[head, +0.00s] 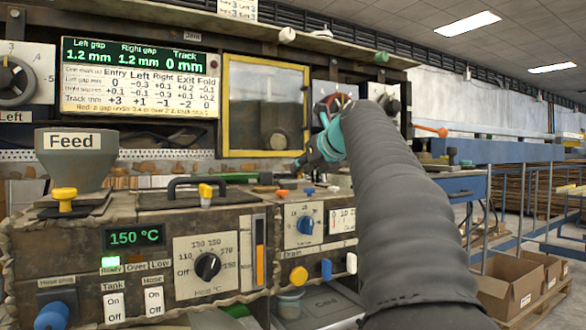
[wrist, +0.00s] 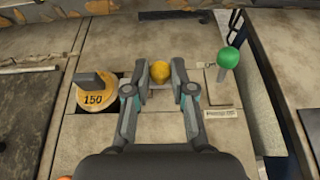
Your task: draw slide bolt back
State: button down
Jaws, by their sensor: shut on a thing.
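In the wrist view, a round yellow knob (wrist: 160,72) stands on a worn beige metal panel, with a dark slot beside it. It appears to be the slide bolt's knob; the bolt itself is mostly hidden. My gripper (wrist: 160,84) has one finger on each side of the knob and is shut on it. In the head view, my gripper (head: 300,163) reaches down over the back of the machine top, below the yellow-framed window. The knob cannot be made out there.
In the wrist view, a yellow disc marked 150 (wrist: 94,98) with a grey handle lies left of the knob. A green ball lever (wrist: 229,58) stands to the right. In the head view, a dark handle (head: 205,183) and a yellow-topped knob (head: 206,191) stand on the machine top.

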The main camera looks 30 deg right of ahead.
jog(key=c, duration=1.1)
grip_release()
jog(key=shift+o, duration=0.4)
jog(key=shift+a, duration=0.1)
jog(key=v, duration=1)
jog(key=shift+s+r, duration=0.2)
jog(key=shift+v, duration=0.8)
